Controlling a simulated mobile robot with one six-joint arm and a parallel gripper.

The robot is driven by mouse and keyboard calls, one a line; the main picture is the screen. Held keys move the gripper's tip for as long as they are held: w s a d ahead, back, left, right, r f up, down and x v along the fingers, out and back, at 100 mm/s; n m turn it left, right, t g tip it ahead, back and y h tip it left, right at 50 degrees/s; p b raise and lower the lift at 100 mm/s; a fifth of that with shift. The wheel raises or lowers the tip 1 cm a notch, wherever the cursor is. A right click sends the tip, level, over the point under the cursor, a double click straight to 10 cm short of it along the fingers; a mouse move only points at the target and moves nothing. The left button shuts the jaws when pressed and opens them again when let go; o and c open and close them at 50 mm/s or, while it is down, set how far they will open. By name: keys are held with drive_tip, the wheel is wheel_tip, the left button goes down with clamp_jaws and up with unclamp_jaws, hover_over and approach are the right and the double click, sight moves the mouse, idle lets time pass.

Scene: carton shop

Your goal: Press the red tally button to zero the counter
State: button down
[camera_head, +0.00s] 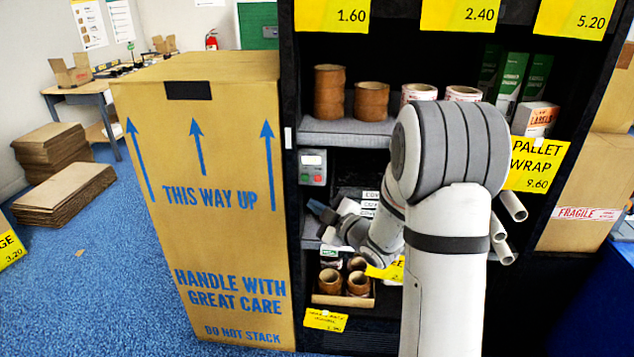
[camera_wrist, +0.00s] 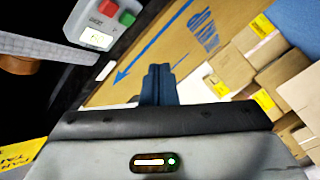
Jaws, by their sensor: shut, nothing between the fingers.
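The tally counter (camera_head: 313,160) is a small light grey box on the left inner side of the dark shelf, beside the tall carton. Its red button (camera_head: 318,179) is small in the head view. The wrist view shows the counter (camera_wrist: 84,22) at upper left, with the red button (camera_wrist: 108,8) beside a green button (camera_wrist: 127,18) and a lit display (camera_wrist: 97,38) whose digits I cannot read. My gripper (camera_head: 321,210) is shut and empty, below the counter and apart from it. Its closed dark blue fingers (camera_wrist: 159,84) also show in the wrist view.
A tall carton (camera_head: 235,130) stands close left of the counter. Tape rolls (camera_head: 329,92) sit on the shelf (camera_head: 345,132) above, and a tray of rolls (camera_head: 342,299) is below. Blue floor (camera_head: 80,270) is open at left. A black shelf upright is close by.

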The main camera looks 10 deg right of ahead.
drive_tip(key=shift+w+r, duration=0.1)
drive_tip(key=shift+w, duration=0.05)
drive_tip(key=p, duration=0.2)
approach(310, 178)
drive_tip(key=shift+w+a, duration=1.3)
drive_tip(key=shift+a, duration=0.1)
drive_tip(key=shift+w, duration=0.1)
idle(1.0)
drive_tip(key=shift+w+d+b, duration=0.15)
drive_tip(key=shift+w+b, duration=0.1)
drive_tip(key=shift+b, duration=0.1)
drive_tip(key=shift+w+d, duration=0.15)
drive_tip(key=shift+w, duration=0.3)
idle(0.6)
idle(0.3)
drive_tip(key=shift+s+a+b, duration=0.3)
drive_tip(key=shift+s+b, duration=0.45)
drive_tip(key=shift+s, duration=0.1)
